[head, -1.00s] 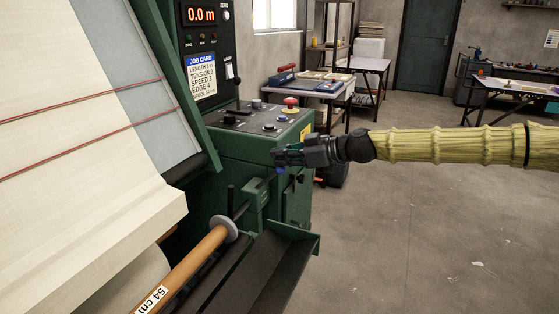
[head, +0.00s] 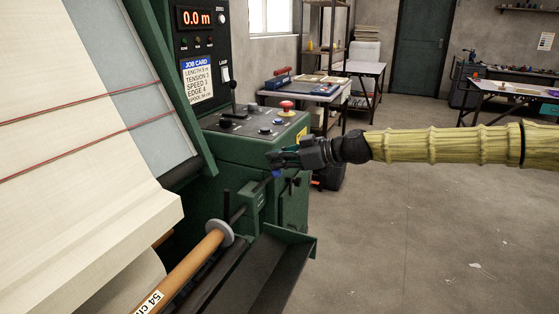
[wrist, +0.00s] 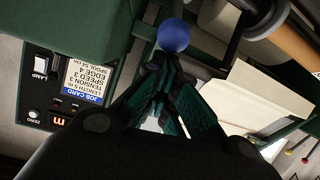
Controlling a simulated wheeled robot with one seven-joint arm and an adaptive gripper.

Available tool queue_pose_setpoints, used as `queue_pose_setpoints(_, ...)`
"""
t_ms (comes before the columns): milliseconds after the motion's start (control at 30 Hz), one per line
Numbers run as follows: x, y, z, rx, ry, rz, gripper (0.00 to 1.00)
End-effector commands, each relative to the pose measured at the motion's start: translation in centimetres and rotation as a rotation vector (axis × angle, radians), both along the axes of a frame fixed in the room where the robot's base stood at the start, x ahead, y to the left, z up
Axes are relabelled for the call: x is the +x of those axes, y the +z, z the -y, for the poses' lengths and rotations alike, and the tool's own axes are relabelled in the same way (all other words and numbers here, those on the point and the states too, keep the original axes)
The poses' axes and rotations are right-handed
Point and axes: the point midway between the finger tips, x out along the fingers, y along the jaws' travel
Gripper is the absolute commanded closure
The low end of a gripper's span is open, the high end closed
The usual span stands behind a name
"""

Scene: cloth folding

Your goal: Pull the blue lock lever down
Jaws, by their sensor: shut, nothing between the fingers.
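The blue knob of the lock lever (wrist: 173,36) shows in the wrist view just beyond my fingertips. In the head view only a small blue part of it (head: 277,174) shows below my gripper, at the front of the green machine. My gripper (head: 272,159) is shut and empty, and reaches in from the right beside the machine's front. In the wrist view my gripper's fingertips (wrist: 163,68) are close together just below the knob. I cannot tell whether they touch it. The lever's shaft is mostly hidden.
The green machine's control top (head: 250,122) has a red button (head: 287,106) and small knobs. A wooden spool (head: 190,262) with a grey flange lies at the lower left, beside a dark tray (head: 262,272).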

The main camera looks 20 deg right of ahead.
Motion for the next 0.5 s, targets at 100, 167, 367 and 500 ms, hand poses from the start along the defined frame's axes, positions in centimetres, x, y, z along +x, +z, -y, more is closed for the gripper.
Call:
queue_pose_setpoints(100,0.3,1.9,-1.0,-0.002,0.002,0.007,1.0)
queue_pose_setpoints(167,0.4,2.6,-1.4,-0.002,0.002,0.009,1.0)
queue_pose_setpoints(367,-0.6,3.4,-0.2,0.0,0.002,0.011,1.0)
queue_pose_setpoints(500,-1.5,3.8,1.0,0.001,0.002,0.013,1.0)
